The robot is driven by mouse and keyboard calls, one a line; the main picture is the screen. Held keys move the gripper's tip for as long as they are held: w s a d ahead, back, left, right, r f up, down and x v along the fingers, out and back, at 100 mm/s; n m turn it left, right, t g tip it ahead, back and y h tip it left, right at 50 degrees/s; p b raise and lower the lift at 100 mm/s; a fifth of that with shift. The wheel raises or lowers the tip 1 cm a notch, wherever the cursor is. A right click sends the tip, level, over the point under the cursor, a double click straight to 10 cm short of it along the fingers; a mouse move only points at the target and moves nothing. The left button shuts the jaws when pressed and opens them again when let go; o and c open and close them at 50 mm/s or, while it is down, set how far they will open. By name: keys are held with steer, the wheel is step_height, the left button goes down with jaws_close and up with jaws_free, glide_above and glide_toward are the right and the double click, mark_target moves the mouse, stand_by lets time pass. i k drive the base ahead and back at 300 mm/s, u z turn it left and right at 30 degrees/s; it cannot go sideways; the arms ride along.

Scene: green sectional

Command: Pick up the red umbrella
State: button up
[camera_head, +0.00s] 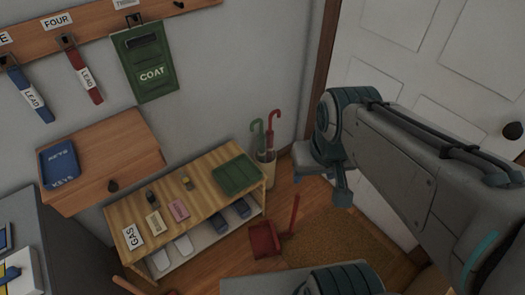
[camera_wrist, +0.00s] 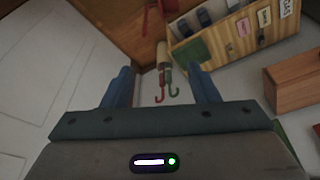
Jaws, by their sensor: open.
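The red umbrella (camera_head: 272,122) stands handle up in a cream stand (camera_head: 269,174) beside the bench. A green umbrella (camera_head: 257,138) stands to its left in the same stand. In the wrist view the red umbrella's hooked handle (camera_wrist: 160,88) and the green one's hooked handle (camera_wrist: 171,87) show between my fingers in the picture. The stand (camera_wrist: 162,52) is beyond them. My gripper (camera_head: 322,184) is open and empty, to the right of the umbrellas in the head view. The umbrellas' lower parts are hidden in the stand.
A wooden bench (camera_head: 205,195) with labelled items and a green mat (camera_head: 235,174) is left of the stand. A red dustpan (camera_head: 265,240) is on the floor in front, near a brown mat (camera_head: 335,238). A white door (camera_head: 385,60) is at the right.

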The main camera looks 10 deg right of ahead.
mark_target(270, 133)
steer(key=k, duration=0.65)
steer(key=z, duration=0.55)
steer(key=i, duration=1.55)
steer(key=u, duration=0.8)
